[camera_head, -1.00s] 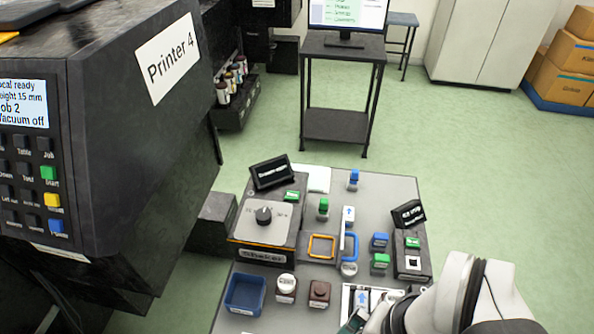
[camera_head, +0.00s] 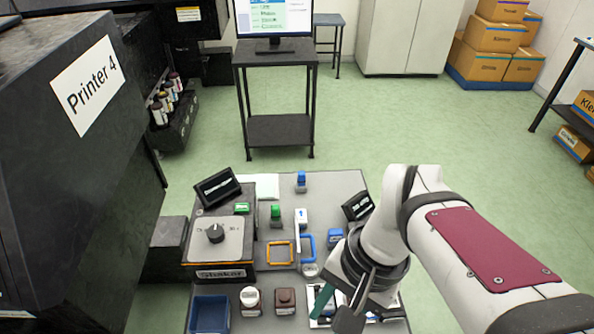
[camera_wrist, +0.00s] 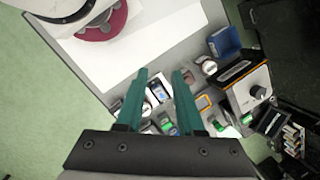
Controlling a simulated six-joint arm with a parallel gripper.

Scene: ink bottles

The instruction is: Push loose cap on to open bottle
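A small bottle with a white top (camera_head: 250,297) stands near the front of the bench, right of a blue tray. A brown square bottle (camera_head: 286,300) with a dark top stands beside it. I cannot tell which is open or whether the white cap sits loose. A white-topped round item also shows in the wrist view (camera_wrist: 209,67). My gripper (camera_head: 335,312) is right of the brown bottle in the head view. In the wrist view, my gripper (camera_wrist: 163,75) has its two teal fingers apart, with nothing held between them.
The blue tray (camera_head: 209,314) is at the front left. The shaker (camera_head: 217,240) with its knob stands behind it. An orange frame (camera_head: 280,253), a blue handle (camera_head: 308,247) and several small stamp-like items crowd the middle. Printer 4 (camera_head: 70,150) stands left.

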